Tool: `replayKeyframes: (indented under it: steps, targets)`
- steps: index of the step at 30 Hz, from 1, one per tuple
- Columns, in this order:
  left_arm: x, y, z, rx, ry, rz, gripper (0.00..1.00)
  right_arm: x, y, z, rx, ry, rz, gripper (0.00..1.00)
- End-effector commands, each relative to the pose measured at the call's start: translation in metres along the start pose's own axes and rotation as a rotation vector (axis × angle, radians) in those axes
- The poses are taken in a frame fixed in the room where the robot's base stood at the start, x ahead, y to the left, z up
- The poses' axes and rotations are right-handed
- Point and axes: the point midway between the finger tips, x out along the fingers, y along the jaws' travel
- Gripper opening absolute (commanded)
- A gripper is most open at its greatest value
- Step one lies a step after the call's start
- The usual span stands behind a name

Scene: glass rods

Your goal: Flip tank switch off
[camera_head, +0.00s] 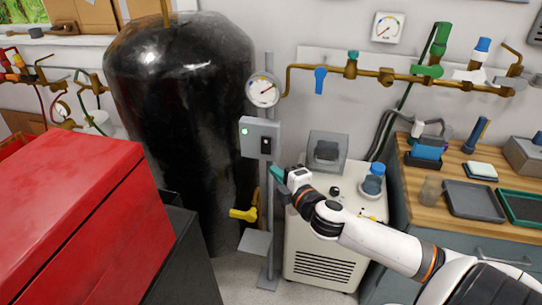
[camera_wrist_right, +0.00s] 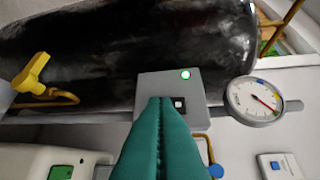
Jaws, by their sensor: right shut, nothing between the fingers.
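The tank switch (camera_head: 266,145) is a small black rocker on a grey box (camera_head: 261,131) fixed to a post in front of the black tank (camera_head: 180,100). A green light (camera_head: 244,131) glows on the box. In the right wrist view the switch (camera_wrist_right: 179,103) shows just beyond my fingertips, and the green light (camera_wrist_right: 186,75) is lit. My right gripper (camera_head: 277,173) is shut and empty, with teal fingers, a little below the box in the head view. Its fingers (camera_wrist_right: 162,101) overlap the box in the wrist view; I cannot tell whether they touch it. My left gripper is not in view.
A round gauge (camera_head: 263,90) sits above the box. A yellow valve handle (camera_head: 243,214) sticks out low on the post. A white machine (camera_head: 318,262) stands right of the post, and a red cabinet (camera_head: 75,210) fills the left front. A wooden bench (camera_head: 450,160) is at right.

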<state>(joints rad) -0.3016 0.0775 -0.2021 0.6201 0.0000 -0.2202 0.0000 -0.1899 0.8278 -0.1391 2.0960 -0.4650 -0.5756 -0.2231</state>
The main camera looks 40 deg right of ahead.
Motion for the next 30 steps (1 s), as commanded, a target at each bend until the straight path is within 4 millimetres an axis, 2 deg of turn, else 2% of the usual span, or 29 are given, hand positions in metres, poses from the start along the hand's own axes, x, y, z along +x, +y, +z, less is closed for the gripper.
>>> replayKeyframes:
  steps: [1,8,12,18,30]
  targets:
    - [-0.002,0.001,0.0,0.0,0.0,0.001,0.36,0.011,-0.003,0.0,0.0,0.001,-0.003,0.0]
    - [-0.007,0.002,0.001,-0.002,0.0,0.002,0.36,0.055,-0.003,0.0,0.002,0.001,-0.003,0.0]
    - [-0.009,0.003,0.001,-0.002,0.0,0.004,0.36,0.07,-0.001,-0.016,-0.001,0.002,0.0,0.0]
    - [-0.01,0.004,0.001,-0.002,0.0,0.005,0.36,0.081,0.0,-0.027,0.0,0.0,0.001,0.0]
    - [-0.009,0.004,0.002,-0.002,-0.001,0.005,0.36,0.082,0.001,-0.028,-0.001,-0.001,-0.001,0.0]
